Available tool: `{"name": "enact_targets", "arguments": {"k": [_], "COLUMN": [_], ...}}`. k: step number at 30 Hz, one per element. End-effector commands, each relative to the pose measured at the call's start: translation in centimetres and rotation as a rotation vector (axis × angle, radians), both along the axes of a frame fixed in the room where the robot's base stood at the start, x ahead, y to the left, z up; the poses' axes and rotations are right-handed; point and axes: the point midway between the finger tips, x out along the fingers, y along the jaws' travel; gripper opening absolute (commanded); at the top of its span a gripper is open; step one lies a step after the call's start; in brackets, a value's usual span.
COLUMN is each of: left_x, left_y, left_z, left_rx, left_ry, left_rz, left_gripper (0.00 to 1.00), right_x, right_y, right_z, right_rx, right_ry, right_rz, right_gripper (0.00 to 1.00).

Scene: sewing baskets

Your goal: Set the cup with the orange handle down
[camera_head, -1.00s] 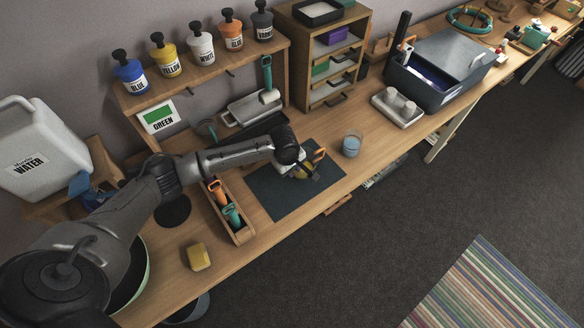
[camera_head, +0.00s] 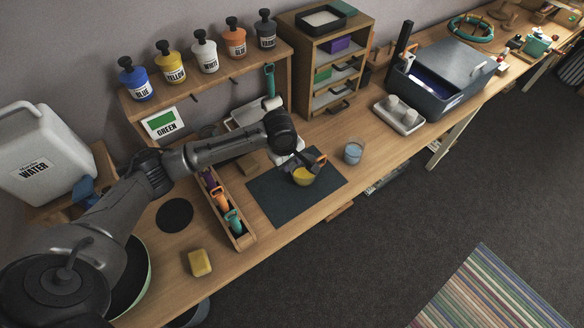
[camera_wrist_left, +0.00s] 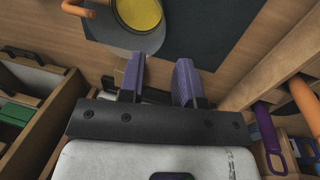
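The cup with the orange handle (camera_head: 303,177) shows yellow in the head view and stands on the dark mat (camera_head: 270,200), near its back edge. In the left wrist view the cup (camera_wrist_left: 138,14) is at the top, upright, with yellow inside. Its orange handle (camera_wrist_left: 74,8) points left there. My right gripper is not in view.
A cup with blue contents (camera_head: 353,152) stands right of the mat. A narrow wooden caddy (camera_head: 243,241) with colored-handled tools lies left of it. A drawer unit (camera_head: 301,62) and the bottle shelf (camera_head: 205,87) stand behind. The mat's front part is clear.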

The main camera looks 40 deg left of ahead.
Motion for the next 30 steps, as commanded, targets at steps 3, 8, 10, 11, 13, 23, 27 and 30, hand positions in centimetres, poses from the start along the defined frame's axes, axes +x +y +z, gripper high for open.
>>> {"name": "enact_targets", "arguments": {"k": [3,8,10,11,13,23,27,30], "left_x": [-0.2,-0.4,-0.5,-0.5,-0.5,-0.5,-1.0,-1.8], "left_y": [0.0,0.1,0.1,0.1,0.1,0.1,0.6,2.8], "left_z": [1.5,2.6,2.8,2.8,2.9,2.9,1.9,1.3], "left_rx": [-0.002,-0.001,-0.001,-0.001,-0.001,-0.001,0.007,0.04], "left_ry": [-0.001,0.0,0.001,0.001,0.001,0.001,0.015,0.03], "left_rz": [-0.001,-0.001,-0.001,-0.001,0.0,0.0,0.005,0.029], "left_gripper": [0.31,0.41,0.45,0.45,0.45,0.45,0.45,0.45], "right_x": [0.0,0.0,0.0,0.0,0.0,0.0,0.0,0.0], "right_y": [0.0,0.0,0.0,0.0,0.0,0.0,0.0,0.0], "right_z": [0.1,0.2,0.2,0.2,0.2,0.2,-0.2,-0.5], "right_rx": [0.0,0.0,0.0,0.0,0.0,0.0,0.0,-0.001], "right_ry": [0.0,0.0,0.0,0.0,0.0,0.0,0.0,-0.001], "right_rz": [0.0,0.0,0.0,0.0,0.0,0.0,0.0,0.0], "right_gripper": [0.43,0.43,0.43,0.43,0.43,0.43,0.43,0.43]}}
